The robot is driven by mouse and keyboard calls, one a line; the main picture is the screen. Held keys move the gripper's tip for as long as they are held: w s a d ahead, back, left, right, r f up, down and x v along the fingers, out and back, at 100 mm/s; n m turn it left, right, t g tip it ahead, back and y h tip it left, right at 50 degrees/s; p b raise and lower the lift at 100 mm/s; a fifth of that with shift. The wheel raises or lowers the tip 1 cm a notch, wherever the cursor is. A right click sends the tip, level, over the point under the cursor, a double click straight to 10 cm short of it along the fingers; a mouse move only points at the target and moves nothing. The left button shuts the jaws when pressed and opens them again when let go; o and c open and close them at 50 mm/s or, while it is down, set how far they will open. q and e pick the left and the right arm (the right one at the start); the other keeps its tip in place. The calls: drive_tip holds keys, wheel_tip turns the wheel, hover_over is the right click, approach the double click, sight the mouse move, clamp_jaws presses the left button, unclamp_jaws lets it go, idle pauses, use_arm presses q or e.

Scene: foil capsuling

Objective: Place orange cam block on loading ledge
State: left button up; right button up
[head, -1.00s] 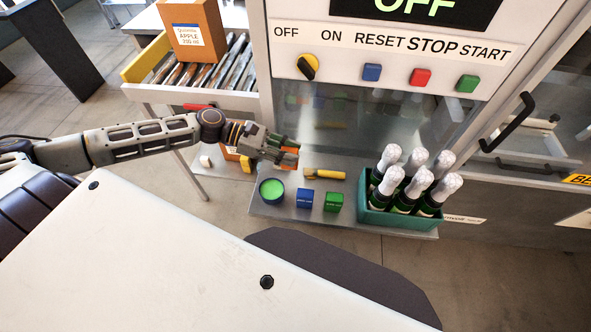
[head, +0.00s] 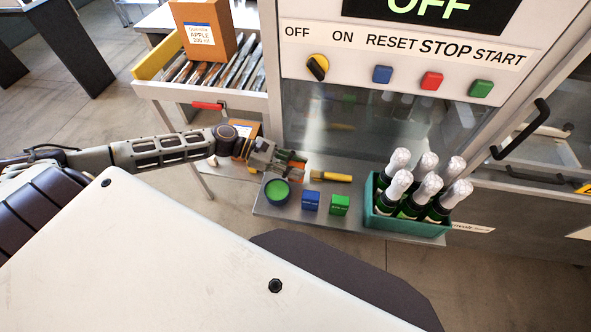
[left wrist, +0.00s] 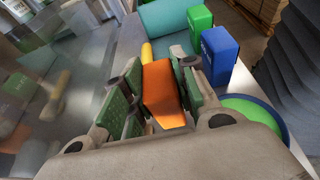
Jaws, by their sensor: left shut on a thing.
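My left gripper (head: 292,164) is shut on the orange cam block. The block (left wrist: 163,92) shows clearly between the finger pads in the left wrist view; the fingers largely cover it in the head view. The gripper is over the back left part of the loading ledge (head: 322,222), behind the green-filled round dish (head: 277,190). I cannot tell whether the block touches the ledge. A blue block (head: 311,201) and a green block (head: 340,205) stand on the ledge in front. My right gripper is not in view.
A yellow-handled tool (head: 331,177) lies just right of the gripper. A teal crate (head: 410,226) of foil-topped bottles fills the ledge's right side. The machine's glass front (head: 350,125) rises behind. An orange carton (head: 205,40) stands on the roller rack at left.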

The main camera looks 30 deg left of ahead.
use_arm(q)
drive_tip(key=shift+f, duration=0.9)
drive_tip(key=o, duration=1.1)
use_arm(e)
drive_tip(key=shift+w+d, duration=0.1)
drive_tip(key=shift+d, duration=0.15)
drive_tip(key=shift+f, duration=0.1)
